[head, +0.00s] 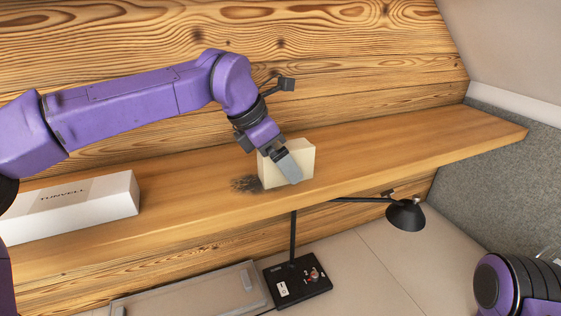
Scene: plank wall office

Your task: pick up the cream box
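The cream box (303,160) stands upright on the wooden shelf (400,143), in the middle of the head view. My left gripper (283,165) comes down at its left top side. One grey finger overlaps the front face of the box. The other finger is mostly hidden, so I cannot tell whether the fingers are closed on the box. The box appears to rest on the shelf. Only a purple part of my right arm shows at the bottom right corner; its gripper is out of view.
A long white box (85,207) with lettering lies on the shelf at the left. A black desk lamp (405,215) stands below the shelf edge, its base (297,286) on a lower surface. A plank wall rises behind the shelf. The shelf right of the cream box is clear.

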